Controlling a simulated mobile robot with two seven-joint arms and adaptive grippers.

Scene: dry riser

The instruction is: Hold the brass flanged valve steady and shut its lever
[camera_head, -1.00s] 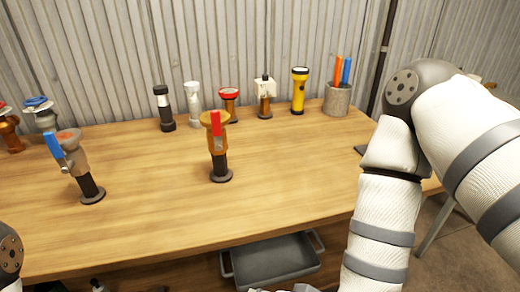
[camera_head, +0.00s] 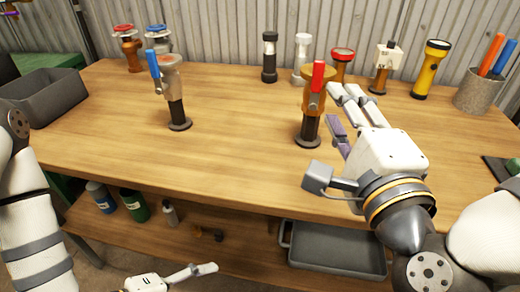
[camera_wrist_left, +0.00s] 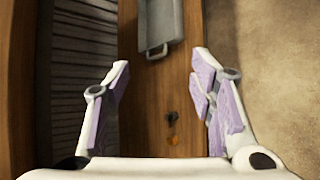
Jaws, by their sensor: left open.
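The brass flanged valve (camera_head: 316,92) stands upright on a dark round-footed stand on the workbench. Its red lever (camera_head: 317,76) points up along the body. My right gripper (camera_head: 336,106) is open, with its fingertips close to the right side of the valve. Whether they touch it I cannot tell. My left gripper shows partly at the bottom edge of the head view (camera_head: 198,272), low in front of the bench. In the left wrist view (camera_wrist_left: 162,72) it is open, with nothing between its lilac-padded fingers.
Red- and blue-wheeled valves, flashlights and a pen cup (camera_head: 476,94) line the back. A grey bin (camera_head: 45,98) is far left. A grey tray (camera_head: 335,252) and bottles sit on the lower shelf.

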